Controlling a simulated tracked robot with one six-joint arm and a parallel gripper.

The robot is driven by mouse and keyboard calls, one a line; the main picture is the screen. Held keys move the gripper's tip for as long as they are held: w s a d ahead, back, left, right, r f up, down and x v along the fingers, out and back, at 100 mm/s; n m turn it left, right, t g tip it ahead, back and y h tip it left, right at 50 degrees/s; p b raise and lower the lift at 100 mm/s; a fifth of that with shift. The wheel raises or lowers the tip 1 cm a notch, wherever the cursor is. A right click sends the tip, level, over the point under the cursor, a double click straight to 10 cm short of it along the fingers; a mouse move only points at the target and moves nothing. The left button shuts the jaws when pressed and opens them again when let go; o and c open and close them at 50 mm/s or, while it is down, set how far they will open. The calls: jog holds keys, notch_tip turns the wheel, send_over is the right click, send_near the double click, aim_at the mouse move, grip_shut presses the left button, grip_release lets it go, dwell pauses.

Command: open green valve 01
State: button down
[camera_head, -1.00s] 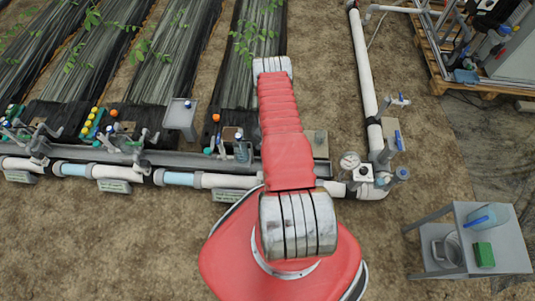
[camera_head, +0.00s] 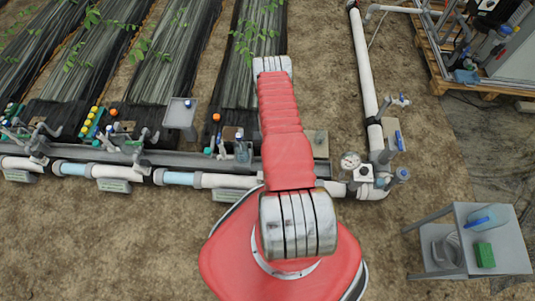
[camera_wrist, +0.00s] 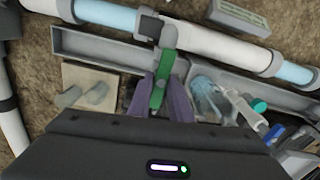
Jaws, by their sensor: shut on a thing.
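A green valve handle (camera_wrist: 164,68) stands out from the white pipe (camera_wrist: 206,38) in the wrist view. Its mount is a grey fitting on the pipe. My gripper (camera_wrist: 161,92) has purple fingers on both sides of the handle and is shut on it. The handle points from the pipe toward my wrist, roughly across the pipe's run. My wrist housing hides the lower part of the fingers. In the head view my own arm covers this handle and my gripper. I cannot read a number on the valve.
A grey channel (camera_wrist: 98,49) runs beside the pipe. A clear bottle (camera_wrist: 207,91) and a teal cap (camera_wrist: 259,105) are right of my fingers. A pressure gauge (camera_head: 349,160) and an upright pipe (camera_head: 362,65) stand right of my arm. A grey side table (camera_head: 508,250) is at lower right.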

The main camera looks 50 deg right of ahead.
jog(key=c, duration=1.8)
grip_release()
jog(key=shift+s+a+f, duration=0.3)
jog(key=shift+s+f, duration=0.1)
jog(key=shift+f, duration=0.2)
jog(key=shift+o, duration=1.1)
jog(key=shift+r, duration=5.05)
